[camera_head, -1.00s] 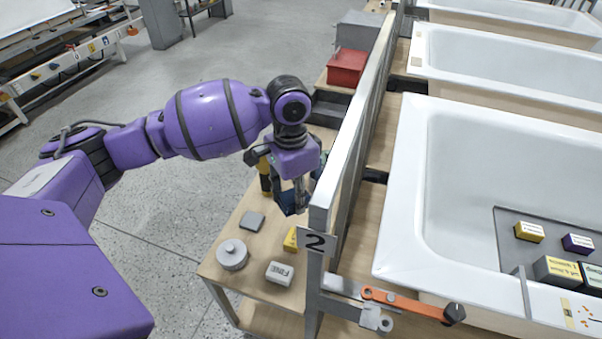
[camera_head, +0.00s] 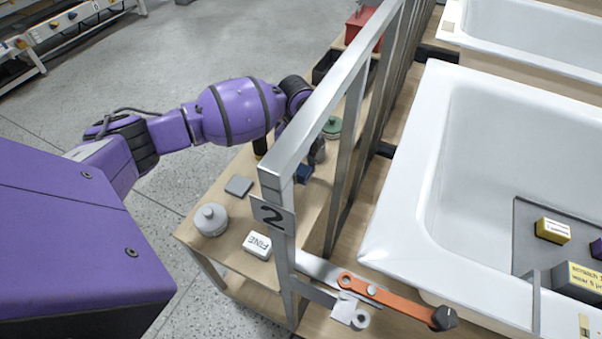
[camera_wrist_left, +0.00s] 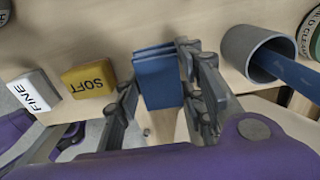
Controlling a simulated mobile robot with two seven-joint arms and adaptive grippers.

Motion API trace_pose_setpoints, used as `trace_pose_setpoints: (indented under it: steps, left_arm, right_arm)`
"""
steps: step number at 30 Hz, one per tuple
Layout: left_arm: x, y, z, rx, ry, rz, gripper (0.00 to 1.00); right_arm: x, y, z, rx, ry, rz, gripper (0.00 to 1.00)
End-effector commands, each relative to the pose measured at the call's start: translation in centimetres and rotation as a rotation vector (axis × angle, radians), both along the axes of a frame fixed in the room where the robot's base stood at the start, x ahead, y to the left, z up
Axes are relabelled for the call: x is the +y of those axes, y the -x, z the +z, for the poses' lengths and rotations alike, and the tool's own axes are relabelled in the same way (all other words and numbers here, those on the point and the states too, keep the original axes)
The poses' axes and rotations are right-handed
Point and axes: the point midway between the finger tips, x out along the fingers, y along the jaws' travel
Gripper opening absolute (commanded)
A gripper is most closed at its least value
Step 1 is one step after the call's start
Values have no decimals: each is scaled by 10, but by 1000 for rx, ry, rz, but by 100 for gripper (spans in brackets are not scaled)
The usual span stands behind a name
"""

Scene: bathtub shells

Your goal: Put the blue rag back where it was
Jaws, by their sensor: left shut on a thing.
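The blue rag (camera_wrist_left: 158,82) is a folded blue block between the fingers of my left gripper (camera_wrist_left: 157,72) in the left wrist view. The gripper is shut on it. In the head view a small blue part of the rag (camera_head: 304,174) shows behind the metal post, over the wooden side shelf (camera_head: 232,258). The metal frame hides most of the left gripper there. I cannot tell whether the rag touches the shelf. My right gripper is not in view.
On the shelf are a white FINE block (camera_head: 257,244), a yellow SOFT block (camera_wrist_left: 88,80), a grey lidded pot (camera_head: 211,219), a grey pad (camera_head: 238,186) and a grey cup (camera_wrist_left: 250,52) with a blue item. The metal frame (camera_head: 335,85) stands between shelf and bathtub (camera_head: 405,190).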

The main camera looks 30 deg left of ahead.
Motion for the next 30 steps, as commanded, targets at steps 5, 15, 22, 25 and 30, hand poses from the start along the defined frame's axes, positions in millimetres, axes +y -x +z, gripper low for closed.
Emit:
trace_pose_setpoints:
  steps: [5,15,22,25,30]
  left_arm:
    - [0,1,-17,2,-2,1,12]
    - [0,0,-38,-1,0,0,12]
    - [0,0,-44,0,-1,1,12]
    - [0,0,-43,0,-1,1,50]
    - [0,0,-43,0,-1,1,56]
  right_arm:
    - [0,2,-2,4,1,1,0]
    - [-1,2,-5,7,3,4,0]
    - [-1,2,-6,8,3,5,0]
    - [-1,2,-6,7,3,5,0]
    - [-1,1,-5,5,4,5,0]
